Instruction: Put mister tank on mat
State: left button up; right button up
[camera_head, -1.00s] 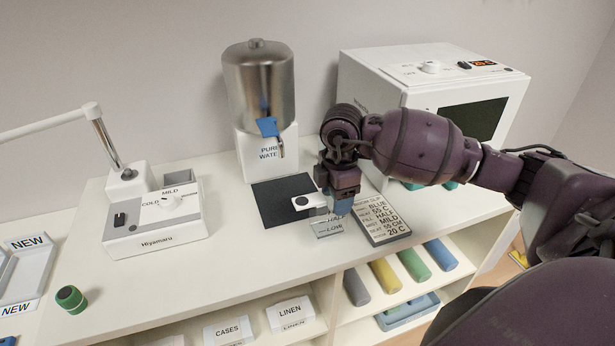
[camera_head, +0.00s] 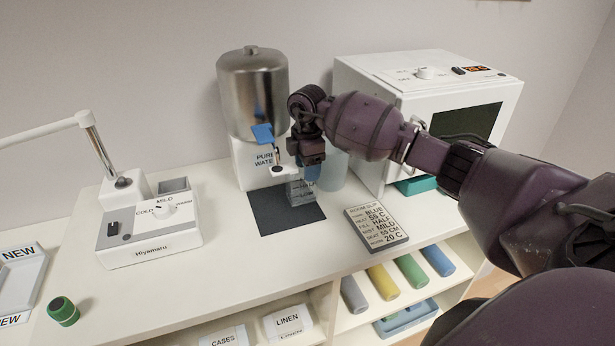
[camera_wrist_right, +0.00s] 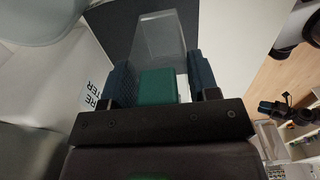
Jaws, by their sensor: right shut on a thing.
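The mister tank (camera_head: 298,194) is a small clear box with faint lettering. My right gripper (camera_head: 308,178) is shut on it, and the tank hangs below and left of the fingers, over the right back part of the black mat (camera_head: 275,217). I cannot tell whether its bottom touches the mat. In the right wrist view the clear tank (camera_wrist_right: 163,45) juts out past the two dark fingers of the right gripper (camera_wrist_right: 155,80), with the dark mat (camera_wrist_right: 125,25) behind it. A green block shows between the fingers.
A steel water dispenser (camera_head: 252,95) with a blue tap stands just behind the mat. A pale translucent cylinder (camera_head: 333,172) is close right of my gripper, and a white oven-like box (camera_head: 400,115) stands beyond. A label board (camera_head: 375,229) lies right of the mat.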

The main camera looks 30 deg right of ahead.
aim_at(299, 192)
notch_tip(299, 192, down, 3)
jog(key=shift+f, duration=0.1)
dwell(0.3)
jog(key=o, duration=0.9)
jog(key=shift+f, duration=0.15)
